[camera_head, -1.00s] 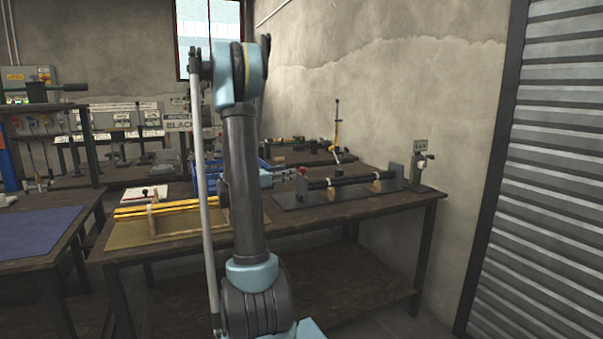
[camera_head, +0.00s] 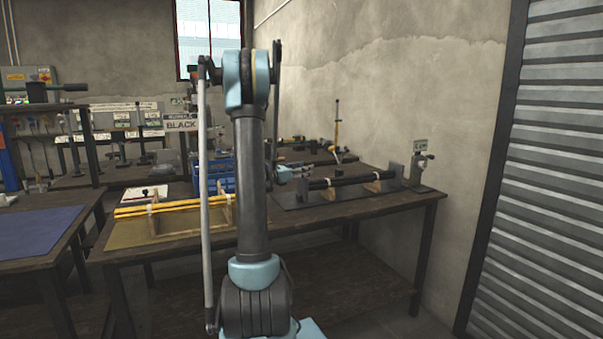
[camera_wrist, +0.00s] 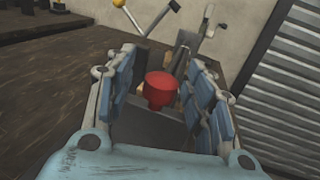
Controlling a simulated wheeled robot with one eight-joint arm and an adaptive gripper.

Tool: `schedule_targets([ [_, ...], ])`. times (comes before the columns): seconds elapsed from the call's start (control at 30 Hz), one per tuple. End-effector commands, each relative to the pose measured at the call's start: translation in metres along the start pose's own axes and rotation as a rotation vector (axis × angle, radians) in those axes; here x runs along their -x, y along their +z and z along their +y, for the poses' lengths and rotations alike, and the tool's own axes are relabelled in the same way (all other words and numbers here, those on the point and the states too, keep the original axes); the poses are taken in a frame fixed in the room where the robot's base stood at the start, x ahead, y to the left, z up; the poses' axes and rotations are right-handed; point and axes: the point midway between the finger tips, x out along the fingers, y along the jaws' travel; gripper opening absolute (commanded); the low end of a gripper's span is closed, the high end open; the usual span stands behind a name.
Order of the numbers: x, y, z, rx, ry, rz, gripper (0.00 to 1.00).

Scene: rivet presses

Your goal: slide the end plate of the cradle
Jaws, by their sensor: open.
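The cradle (camera_head: 345,202) is a dark base with upright supports on the right-hand table. Dark rods (camera_head: 350,181) lie across its supports. In the wrist view my gripper (camera_wrist: 163,72) is open, with blue-grey pads on both sides of a red knob (camera_wrist: 160,88). The knob stands out in front of a dark grey plate (camera_wrist: 130,116), which looks like the end plate. I cannot tell whether the pads touch the knob.
A small grey-green press (camera_head: 418,170) stands right of the cradle, near the wall. Yellow rods (camera_head: 160,208) lie in a wooden holder on the left of the table. Blue bins (camera_head: 213,176) stand behind my arm. A ribbed shutter (camera_head: 553,150) is on the right.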

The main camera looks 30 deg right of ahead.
Motion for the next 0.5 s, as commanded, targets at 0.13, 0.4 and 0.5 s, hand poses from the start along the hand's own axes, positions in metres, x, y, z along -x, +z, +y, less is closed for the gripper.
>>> schedule_targets([
  [0.13, 0.0001, 0.0000, 0.0000, 0.000, 0.000, 0.000, 0.24],
  [0.4, -0.0016, 0.0001, -0.0001, 0.000, 0.000, 0.000, 0.00],
  [0.5, -0.0085, 0.0002, -0.0020, 0.000, -0.001, 0.000, 0.00],
])
